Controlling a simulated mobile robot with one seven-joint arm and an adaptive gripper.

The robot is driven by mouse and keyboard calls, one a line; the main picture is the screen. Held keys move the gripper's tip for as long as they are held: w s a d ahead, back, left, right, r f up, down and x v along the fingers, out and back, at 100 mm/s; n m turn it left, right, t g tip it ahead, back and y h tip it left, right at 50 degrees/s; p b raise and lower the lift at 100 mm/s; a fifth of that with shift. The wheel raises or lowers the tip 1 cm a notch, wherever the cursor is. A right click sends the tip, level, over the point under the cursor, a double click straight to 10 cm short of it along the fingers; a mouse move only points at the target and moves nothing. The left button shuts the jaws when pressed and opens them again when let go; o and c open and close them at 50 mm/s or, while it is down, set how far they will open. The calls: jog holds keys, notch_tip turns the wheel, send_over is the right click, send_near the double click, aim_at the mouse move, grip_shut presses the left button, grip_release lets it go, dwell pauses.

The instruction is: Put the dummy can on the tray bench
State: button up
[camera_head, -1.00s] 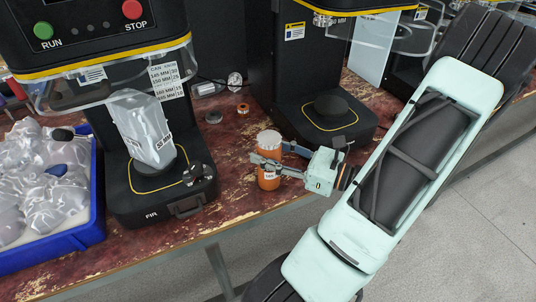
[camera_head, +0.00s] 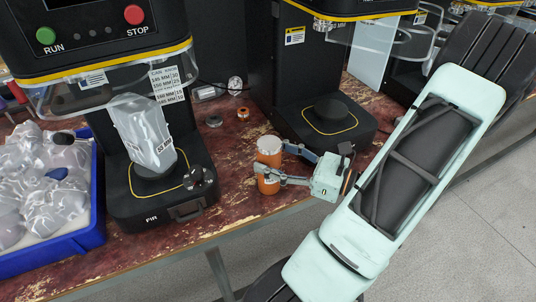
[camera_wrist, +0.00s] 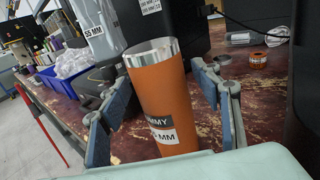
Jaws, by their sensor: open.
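The dummy can (camera_head: 269,152) is an orange cylinder with a bare metal rim and a black-and-white label. It stands upright on the worn red bench top between two seamers. In the wrist view the dummy can (camera_wrist: 160,95) fills the middle, and its label reads in part "MMY" and "MM". My gripper (camera_head: 270,165) is at the can, with one finger on its front side and one behind. In the wrist view my gripper (camera_wrist: 168,110) has its fingers spread on both sides of the can, with a gap visible at the right. I cannot tell which bench is the tray bench.
A seamer (camera_head: 160,195) at left holds a clear-wrapped can marked 55 MM. Another seamer (camera_head: 350,128) stands right behind the dummy can, its plate empty. A blue tray (camera_head: 95,225) of wrapped items is at far left. A small orange ring (camera_head: 243,113) lies behind.

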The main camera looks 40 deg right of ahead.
jog(key=p+v, duration=0.1)
jog(key=v, duration=0.9)
jog(key=shift+s+d, duration=0.2)
jog(key=shift+s, duration=0.1)
